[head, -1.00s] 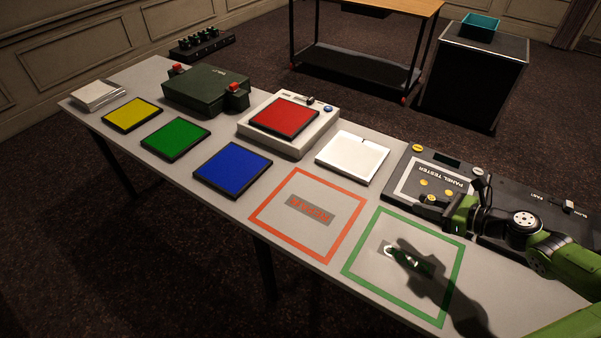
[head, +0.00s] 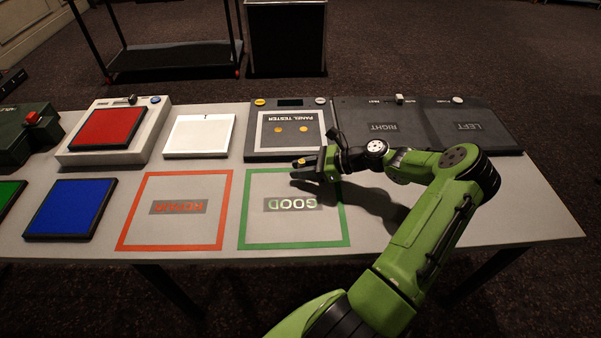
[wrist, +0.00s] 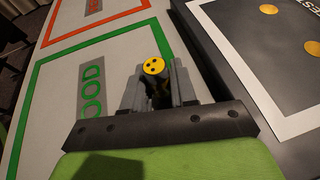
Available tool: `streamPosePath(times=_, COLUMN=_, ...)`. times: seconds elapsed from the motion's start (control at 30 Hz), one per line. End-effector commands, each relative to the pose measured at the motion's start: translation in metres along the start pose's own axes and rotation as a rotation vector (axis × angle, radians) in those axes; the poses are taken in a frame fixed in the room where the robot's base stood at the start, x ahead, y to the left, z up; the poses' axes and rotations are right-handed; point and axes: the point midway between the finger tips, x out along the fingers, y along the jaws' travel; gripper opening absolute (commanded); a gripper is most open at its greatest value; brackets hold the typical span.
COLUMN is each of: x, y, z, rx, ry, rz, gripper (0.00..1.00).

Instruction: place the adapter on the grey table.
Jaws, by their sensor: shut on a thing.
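The adapter (wrist: 153,66) shows in the wrist view as a round yellow face with dark holes on a dark body. My gripper (wrist: 158,86) is shut on it, one finger on each side. In the head view my gripper (head: 304,167) is over the back edge of the green GOOD square, just in front of the panel tester. The adapter is too small there to make out well. The grey table (head: 400,222) is the long desk under everything. A shadow lies beneath my arm; I cannot tell the exact height of the adapter above the surface.
The panel tester (head: 287,141) and a dark RIGHT/LEFT unit (head: 425,125) stand along the back. The green square (head: 293,246) and the orange REPAIR square (head: 170,247) are bare. Blue (head: 70,208) and red (head: 105,129) panels are left. The table's right end is clear.

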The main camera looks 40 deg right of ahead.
Motion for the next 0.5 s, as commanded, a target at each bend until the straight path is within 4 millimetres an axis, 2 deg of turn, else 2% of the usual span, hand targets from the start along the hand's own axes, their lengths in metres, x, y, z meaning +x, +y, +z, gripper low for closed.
streamPosePath(times=0.27, x=0.0003, y=-0.0003, z=0.0001, rx=-0.001, ry=-0.001, rz=-0.001, gripper=0.00)
streamPosePath(times=0.3, x=0.0003, y=-0.0003, z=-0.0001, rx=-0.001, ry=0.000, rz=-0.001, gripper=0.31)
streamPosePath(times=0.43, x=0.0002, y=-0.0003, z=-0.0001, rx=-0.001, ry=0.000, rz=-0.001, gripper=0.51)
streamPosePath(times=0.5, x=0.0002, y=-0.0003, z=-0.0001, rx=-0.001, ry=0.000, rz=-0.001, gripper=0.52)
